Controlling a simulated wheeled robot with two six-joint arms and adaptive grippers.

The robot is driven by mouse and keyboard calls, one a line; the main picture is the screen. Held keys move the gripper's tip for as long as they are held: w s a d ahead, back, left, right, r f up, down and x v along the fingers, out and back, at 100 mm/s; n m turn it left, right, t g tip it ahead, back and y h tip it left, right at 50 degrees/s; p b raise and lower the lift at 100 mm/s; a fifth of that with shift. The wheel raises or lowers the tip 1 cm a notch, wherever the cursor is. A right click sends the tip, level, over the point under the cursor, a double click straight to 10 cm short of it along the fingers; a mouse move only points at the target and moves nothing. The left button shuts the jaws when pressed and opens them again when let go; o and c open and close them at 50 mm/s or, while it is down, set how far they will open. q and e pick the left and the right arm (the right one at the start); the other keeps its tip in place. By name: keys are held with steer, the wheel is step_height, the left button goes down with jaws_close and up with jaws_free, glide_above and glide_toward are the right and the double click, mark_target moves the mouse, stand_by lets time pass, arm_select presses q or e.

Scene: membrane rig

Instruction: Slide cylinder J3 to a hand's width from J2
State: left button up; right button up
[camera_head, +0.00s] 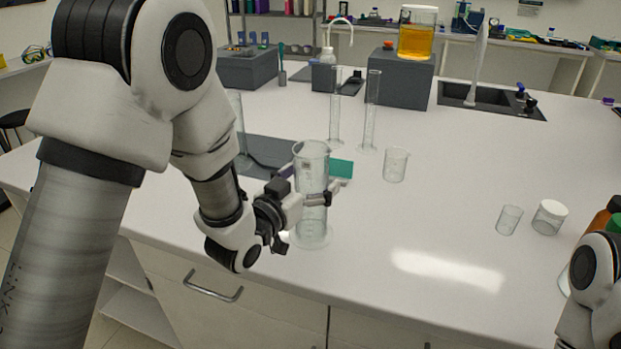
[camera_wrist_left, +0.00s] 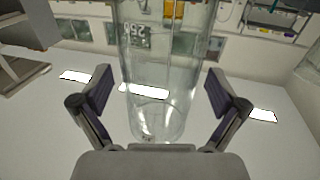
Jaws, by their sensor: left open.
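A wide clear graduated cylinder (camera_head: 311,165) stands upright near the front edge of the bench. My left gripper (camera_head: 313,197) is open, with its fingers on either side of this cylinder. In the left wrist view the cylinder (camera_wrist_left: 160,60) stands between the two spread fingers, with visible gaps on both sides. Two thin clear cylinders, one on the left (camera_head: 336,108) and one on the right (camera_head: 371,112), stand farther back. Another clear vessel (camera_head: 237,120) is partly hidden by my left arm. I cannot read J2 or J3 labels on any of them. My right gripper is out of view.
A beaker (camera_head: 396,166) stands right of the cylinders. A teal mat (camera_head: 341,168) lies behind the wide cylinder. Grey blocks (camera_head: 401,86) and a sink (camera_head: 490,101) are at the back.

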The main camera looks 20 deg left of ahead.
arm_select(q)
steer(key=c, duration=1.5)
steer(key=w+a, duration=0.3)
steer(key=a, duration=0.1)
steer(key=shift+w+a, duration=0.35)
steer(key=shift+a, duration=0.05)
steer(key=shift+w+a+p, duration=0.25)
steer(key=shift+w+a, duration=0.7)
steer(key=shift+a, duration=0.2)
steer(key=shift+w+a+p, duration=0.25)
steer(key=shift+w+a, duration=0.65)
steer(key=shift+a, duration=0.35)
steer(key=shift+w+a, duration=0.95)
steer(key=shift+a, duration=0.2)
steer(key=shift+w+a, duration=0.9)
steer(key=shift+a, duration=0.3)
steer(key=shift+w+a+p, duration=0.3)
steer(key=shift+w+a, duration=0.55)
steer(key=shift+a, duration=0.15)
